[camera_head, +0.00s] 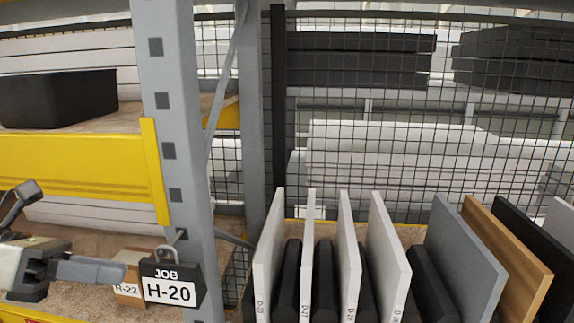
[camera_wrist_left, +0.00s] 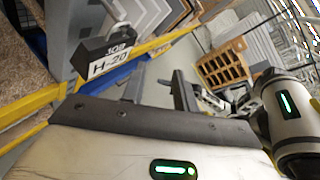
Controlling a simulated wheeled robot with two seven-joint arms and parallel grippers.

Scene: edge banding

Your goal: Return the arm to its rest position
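My left gripper (camera_head: 80,228) comes in at the left edge of the head view, its two fingers spread apart with nothing between them. In the left wrist view its fingers (camera_wrist_left: 157,88) also stand apart and empty. The black JOB H-20 tag (camera_head: 172,285) hangs by its loop at the grey rack post, just right of the lower fingertip in the picture, with no finger closed on it. It also shows at the upper left of the left wrist view (camera_wrist_left: 106,58).
The grey rack post (camera_head: 172,120) and yellow beam (camera_head: 80,168) stand close to the left gripper. A cardboard box marked R-22 (camera_head: 128,288) sits behind the tag. White panels (camera_head: 385,255), a grey panel (camera_head: 462,258) and a wooden panel (camera_head: 510,255) stand upright at right.

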